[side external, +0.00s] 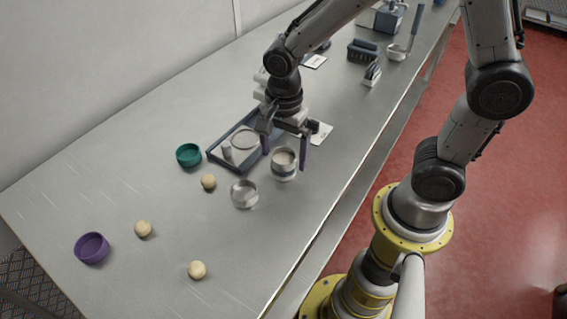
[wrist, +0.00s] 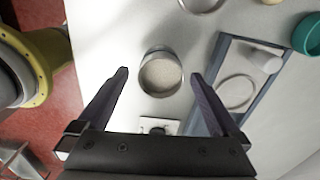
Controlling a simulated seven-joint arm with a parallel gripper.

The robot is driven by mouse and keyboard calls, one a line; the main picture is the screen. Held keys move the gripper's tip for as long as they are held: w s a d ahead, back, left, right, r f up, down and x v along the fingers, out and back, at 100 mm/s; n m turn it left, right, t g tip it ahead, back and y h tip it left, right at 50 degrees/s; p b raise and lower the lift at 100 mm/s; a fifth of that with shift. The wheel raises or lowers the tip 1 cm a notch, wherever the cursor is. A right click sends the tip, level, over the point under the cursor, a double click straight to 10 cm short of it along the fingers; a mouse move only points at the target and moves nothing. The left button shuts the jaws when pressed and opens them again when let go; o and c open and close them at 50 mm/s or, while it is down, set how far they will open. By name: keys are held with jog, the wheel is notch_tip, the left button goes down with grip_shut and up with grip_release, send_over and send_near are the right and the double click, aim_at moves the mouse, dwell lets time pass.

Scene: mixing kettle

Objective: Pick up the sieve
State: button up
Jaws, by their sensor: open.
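A round metal vessel with a pale, grainy inside, which looks like the sieve (side external: 284,165), stands upright on the steel table. In the wrist view it (wrist: 160,75) lies between my two fingers with space on both sides. My gripper (side external: 285,151) is open and empty, pointing down over it, with one finger on each side. In the wrist view the fingertips (wrist: 160,74) show apart from its wall. I cannot tell whether the inside is mesh or a filling.
A shiny metal ring or bowl (side external: 244,194) stands close by. A dark-rimmed tray (side external: 222,163) holds a white cylinder and a round disc. A green bowl (side external: 189,155), purple bowl (side external: 92,248) and several beige balls (side external: 197,270) lie further left.

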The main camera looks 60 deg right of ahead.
aim_at(284, 155)
jog(key=shift+f, duration=1.6)
jog(key=c, duration=1.5)
jog(key=shift+w+r, duration=0.1)
jog(key=shift+r, duration=0.05)
